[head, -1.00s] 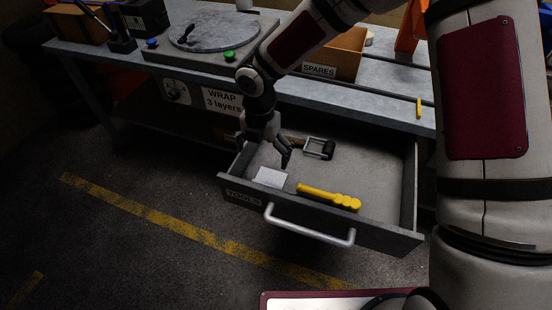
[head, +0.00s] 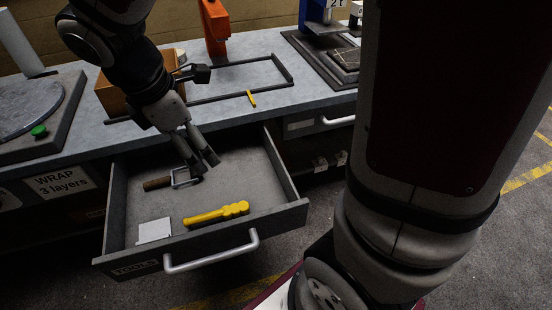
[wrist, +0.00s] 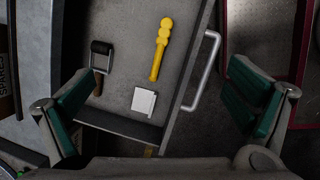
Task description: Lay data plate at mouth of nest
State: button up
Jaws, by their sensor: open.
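A small white plate (head: 154,231), seemingly the data plate, lies flat in the open drawer (head: 290,215), near its front left corner. It also shows in the wrist view (wrist: 144,100), between my fingers in the picture. My gripper (head: 208,160) is open and empty above the drawer, pointing down, with its fingers apart in the wrist view (wrist: 160,100). It is clear of the plate. A dark stepped square fixture (head: 345,60) under a blue press (head: 316,14) stands on the bench at the back right. I cannot tell whether it is the nest.
The drawer also holds a yellow-handled tool (head: 216,213) beside the plate and a roller with a brown handle (head: 158,184) behind. A yellow stick (head: 251,98) lies on the bench by a black-railed frame (head: 290,72). A wooden bin (head: 112,99) stands at left.

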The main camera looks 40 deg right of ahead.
jog(key=s+d+r+m+t+y, duration=0.1)
jog(key=s+d+r+m+y, duration=0.15)
jog(key=s+m, duration=0.65)
jog(key=s+d+r+m+y, duration=0.15)
jog(key=s+r+m, duration=0.25)
jog(key=s+m, duration=0.5)
notch_tip(320, 180, up, 9)
jog(key=s+d+n+t+p, duration=0.1)
jog(key=t+p, duration=0.1)
jog(key=p, duration=0.5)
jog(key=shift+s+h+p, duration=0.2)
jog(key=shift+h+p, duration=0.15)
jog(key=shift+h, duration=0.05)
jog(key=shift+r, duration=0.1)
